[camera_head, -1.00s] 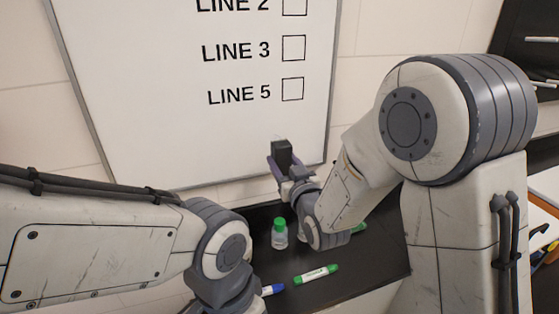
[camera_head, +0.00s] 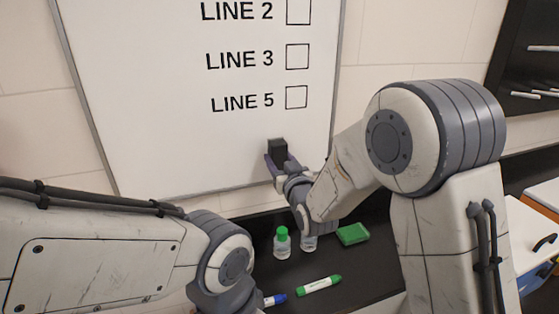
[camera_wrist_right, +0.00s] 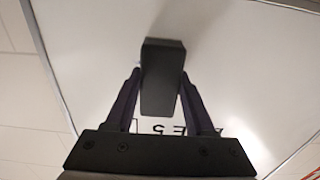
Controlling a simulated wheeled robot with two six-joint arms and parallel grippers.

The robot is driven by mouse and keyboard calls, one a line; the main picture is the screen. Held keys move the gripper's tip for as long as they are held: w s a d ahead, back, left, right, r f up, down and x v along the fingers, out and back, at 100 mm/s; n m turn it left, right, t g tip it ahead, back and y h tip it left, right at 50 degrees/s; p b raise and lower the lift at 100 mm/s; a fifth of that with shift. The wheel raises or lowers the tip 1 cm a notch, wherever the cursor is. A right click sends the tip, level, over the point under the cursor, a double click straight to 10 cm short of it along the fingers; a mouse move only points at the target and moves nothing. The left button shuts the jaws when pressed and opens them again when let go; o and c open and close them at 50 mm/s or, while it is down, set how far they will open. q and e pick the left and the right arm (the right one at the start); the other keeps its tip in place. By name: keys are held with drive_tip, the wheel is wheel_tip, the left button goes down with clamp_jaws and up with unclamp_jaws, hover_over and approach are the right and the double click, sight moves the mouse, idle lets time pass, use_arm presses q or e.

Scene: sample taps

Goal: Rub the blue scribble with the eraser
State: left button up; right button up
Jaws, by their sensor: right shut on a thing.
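My right gripper (camera_head: 277,160) is shut on a black block-shaped eraser (camera_head: 277,146), in front of the lower right part of the whiteboard (camera_head: 165,130). In the right wrist view the eraser (camera_wrist_right: 162,78) stands up between the two dark fingers of the right gripper (camera_wrist_right: 160,88). I cannot tell whether it touches the board. No blue scribble shows in either view. My left arm comes in from the left, and its gripper is out of the frame.
Below the board, a dark shelf (camera_head: 345,275) holds a green-capped bottle (camera_head: 282,243), a second clear bottle (camera_head: 308,243), a green block (camera_head: 352,234), a green marker (camera_head: 319,286) and a blue marker (camera_head: 274,299). A white-topped cabinet (camera_head: 530,235) stands at the right.

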drive_tip(key=shift+x, duration=1)
drive_tip(key=shift+d, duration=0.1)
drive_tip(key=d+b, duration=0.1)
drive_tip(key=w+d+b, duration=0.1)
drive_tip(key=d, duration=0.1)
drive_tip(key=shift+w+d+b, duration=0.15)
drive_tip(key=shift+d+b, duration=0.1)
drive_tip(key=shift+b, duration=0.05)
drive_tip(key=shift+s+a+r+b, duration=0.1)
drive_tip(key=shift+s+a+b, duration=0.1)
drive_tip(key=shift+a, duration=0.45)
drive_tip(key=shift+s+a+f+b, duration=0.1)
drive_tip(key=shift+s+a+b, duration=0.1)
drive_tip(key=shift+a, duration=0.5)
drive_tip(key=shift+s+a+r+b, duration=0.1)
drive_tip(key=shift+s+a+b, duration=0.1)
drive_tip(key=shift+a, duration=0.45)
clamp_jaws()
